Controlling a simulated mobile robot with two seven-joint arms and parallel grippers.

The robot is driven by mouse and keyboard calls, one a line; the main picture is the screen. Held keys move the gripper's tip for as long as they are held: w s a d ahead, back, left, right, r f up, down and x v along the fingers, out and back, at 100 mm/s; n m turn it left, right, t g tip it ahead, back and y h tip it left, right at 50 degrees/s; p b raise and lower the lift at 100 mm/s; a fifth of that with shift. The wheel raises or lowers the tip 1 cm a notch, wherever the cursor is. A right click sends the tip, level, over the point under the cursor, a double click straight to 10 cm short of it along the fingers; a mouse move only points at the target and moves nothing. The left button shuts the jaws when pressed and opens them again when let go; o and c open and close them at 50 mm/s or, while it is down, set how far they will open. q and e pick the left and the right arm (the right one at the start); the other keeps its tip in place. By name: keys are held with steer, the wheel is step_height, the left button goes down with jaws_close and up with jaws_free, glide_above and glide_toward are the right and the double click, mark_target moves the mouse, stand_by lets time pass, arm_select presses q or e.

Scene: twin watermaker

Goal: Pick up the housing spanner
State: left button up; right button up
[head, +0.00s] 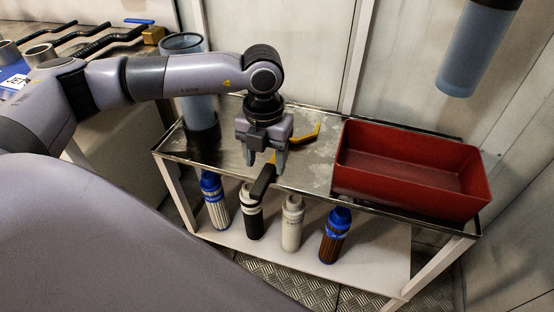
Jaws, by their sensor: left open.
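The housing spanner (263,183) lies on the metal-topped table. Its black handle sticks out over the front edge, and a yellow hooked part shows behind and to the right of my gripper. The middle of the spanner is hidden by the gripper. My left gripper (266,165) points down over the spanner with its fingers apart and nothing seen held. I cannot tell whether the fingers reach down around the spanner or stay above it. My right gripper is not in view.
A red bin (385,190) stands on the right of the table (215,163). A clear blue-grey housing (203,115) stands at its left end. Several filter cartridges (292,223) stand on the lower shelf. Another housing bowl (464,75) hangs at the upper right.

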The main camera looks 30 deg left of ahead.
arm_select(q)
steer(key=shift+f, duration=1.45)
jaws_close()
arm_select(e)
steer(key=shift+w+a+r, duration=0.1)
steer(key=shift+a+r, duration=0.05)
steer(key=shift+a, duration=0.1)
arm_select(q)
step_height(320, 180, up, 20)
steer(key=p, duration=0.4)
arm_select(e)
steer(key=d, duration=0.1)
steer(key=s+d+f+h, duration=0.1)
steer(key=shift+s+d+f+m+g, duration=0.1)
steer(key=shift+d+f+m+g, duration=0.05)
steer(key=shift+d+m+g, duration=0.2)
